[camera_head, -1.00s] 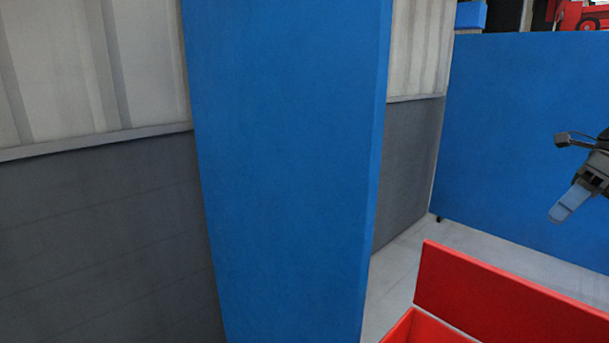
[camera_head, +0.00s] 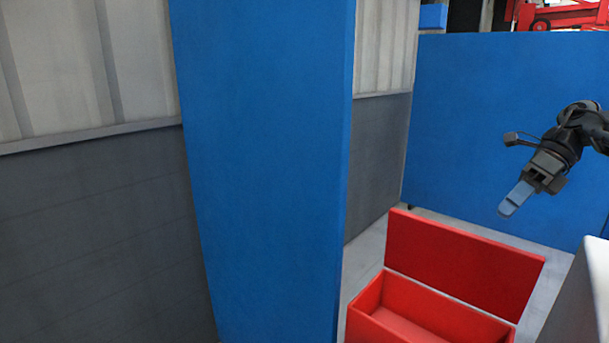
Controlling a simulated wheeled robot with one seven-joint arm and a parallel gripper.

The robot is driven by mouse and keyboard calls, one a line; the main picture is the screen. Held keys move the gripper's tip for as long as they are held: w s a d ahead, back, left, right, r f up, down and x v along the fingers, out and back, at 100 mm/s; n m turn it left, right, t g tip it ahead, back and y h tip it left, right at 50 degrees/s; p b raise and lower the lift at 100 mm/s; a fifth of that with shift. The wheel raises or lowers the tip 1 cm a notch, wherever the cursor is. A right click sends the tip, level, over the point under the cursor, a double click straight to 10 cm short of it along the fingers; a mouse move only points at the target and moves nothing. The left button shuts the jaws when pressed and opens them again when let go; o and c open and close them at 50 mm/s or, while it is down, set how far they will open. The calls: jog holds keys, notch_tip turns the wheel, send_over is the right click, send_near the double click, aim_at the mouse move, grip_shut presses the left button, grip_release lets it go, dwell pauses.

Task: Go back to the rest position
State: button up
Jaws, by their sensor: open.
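My gripper (camera_head: 516,199) is at the right of the head view, at the end of my dark arm. Its blue finger points down and to the left. It hangs in the air in front of a blue panel, above and behind the red box in the picture. I see nothing held in it. The finger overlap hides the gap between the fingertips.
An open red box (camera_head: 420,322) with a raised red lid (camera_head: 460,262) stands at the lower right. A tall blue panel (camera_head: 265,170) fills the middle. Another blue panel (camera_head: 470,120) stands behind my arm. A white surface (camera_head: 585,300) is at the right edge. Grey floor shows between.

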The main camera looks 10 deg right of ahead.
jog(key=w+a+f+n+y+b, duration=0.1)
jog(key=a+f+y, duration=0.3)
jog(key=a, duration=0.9)
jog(key=w+a+f+y+b, duration=0.1)
jog(key=a+f+y, duration=0.2)
jog(key=a, duration=1)
jog(key=s+a+m+t+y+b, duration=0.1)
jog(key=s+a+m+t+y, duration=0.3)
jog(key=a, duration=0.5)
jog(key=s+a+m+t+y+b, duration=0.1)
jog(key=s+a+m+y, duration=0.25)
jog(key=a+y, duration=0.45)
jog(key=s+d+f+m+t+h+b, duration=0.2)
jog(key=s+f+m+t+h, duration=0.4)
jog(key=s+m+t+h, duration=0.75)
jog(key=s+d+f+m+t+h+b, duration=0.15)
jog(key=s+f+m+t+h, duration=0.25)
jog(key=s+f+m+h, duration=1.05)
jog(key=s+d+r+m+g+y+b, duration=0.1)
jog(key=s+d+r+m+g+b, duration=0.1)
jog(key=s+d+m+g, duration=0.6)
jog(key=s+d+r, duration=0.1)
jog(key=s+d, duration=0.1)
jog(key=s, duration=0.4)
jog(key=shift+d+r, duration=0.25)
jog(key=shift+d, duration=0.1)
jog(key=shift+a, duration=0.1)
